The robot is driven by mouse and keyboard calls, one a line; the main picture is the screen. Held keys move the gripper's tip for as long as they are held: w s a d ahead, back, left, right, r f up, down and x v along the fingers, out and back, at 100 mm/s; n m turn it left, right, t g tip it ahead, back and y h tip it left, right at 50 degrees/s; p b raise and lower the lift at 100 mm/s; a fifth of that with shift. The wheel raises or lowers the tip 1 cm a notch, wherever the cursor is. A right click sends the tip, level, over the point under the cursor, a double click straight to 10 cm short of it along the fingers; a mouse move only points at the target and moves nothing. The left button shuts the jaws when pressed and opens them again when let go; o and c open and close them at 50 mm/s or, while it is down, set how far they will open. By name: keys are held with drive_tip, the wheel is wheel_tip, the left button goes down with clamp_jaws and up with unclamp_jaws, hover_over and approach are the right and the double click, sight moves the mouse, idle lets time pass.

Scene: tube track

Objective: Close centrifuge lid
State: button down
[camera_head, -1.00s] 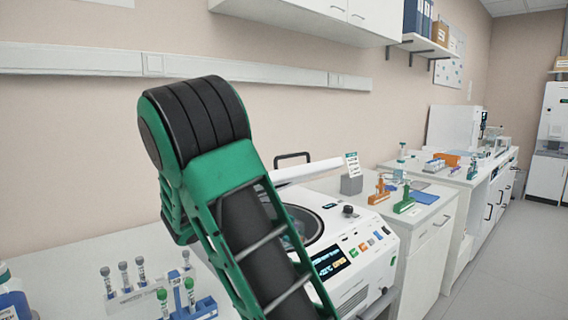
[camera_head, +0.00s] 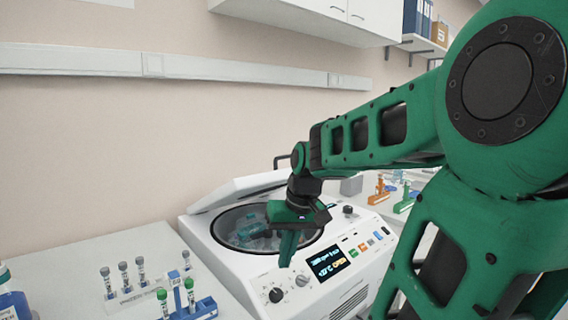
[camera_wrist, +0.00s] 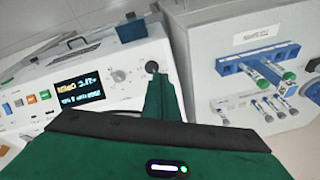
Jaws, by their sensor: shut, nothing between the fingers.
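The white centrifuge (camera_head: 225,262) stands on the bench with its lid (camera_head: 235,188) raised and tilted at the back. Its round chamber (camera_head: 232,240) is uncovered, with a bluish rotor partly visible inside. The display (camera_head: 327,263) shows OPEN. My gripper (camera_head: 287,262) points down over the front rim of the chamber, in front of the raised lid. Its fingers are together and empty; I cannot tell whether they touch the rim. In the wrist view my gripper (camera_wrist: 163,92) is at the bottom centre, beside the centrifuge's control panel (camera_wrist: 105,88).
A blue tube rack (camera_head: 205,308) and a white rack (camera_head: 128,296) with capped tubes stand left of the centrifuge. A grey block (camera_head: 351,185) stands behind its right side. A wall cabinet (camera_head: 300,18) hangs above. My arm hides much of the right.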

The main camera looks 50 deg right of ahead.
drive_tip(key=w+d+r+n+t, duration=0.1)
drive_tip(key=w+d+r+t, duration=0.1)
drive_tip(key=w+d+r, duration=0.4)
drive_tip(key=w+d+r+n+t, duration=0.1)
drive_tip(key=w+d+r+t, duration=0.15)
drive_tip(key=d+r, duration=0.4)
drive_tip(key=n+t+h, duration=0.1)
drive_tip(key=n+t, duration=0.1)
drive_tip(key=n, duration=0.1)
approach(288, 169)
wheel_tip(288, 169, up, 3)
drive_tip(key=x, duration=1)
drive_tip(key=shift+a+r, duration=0.1)
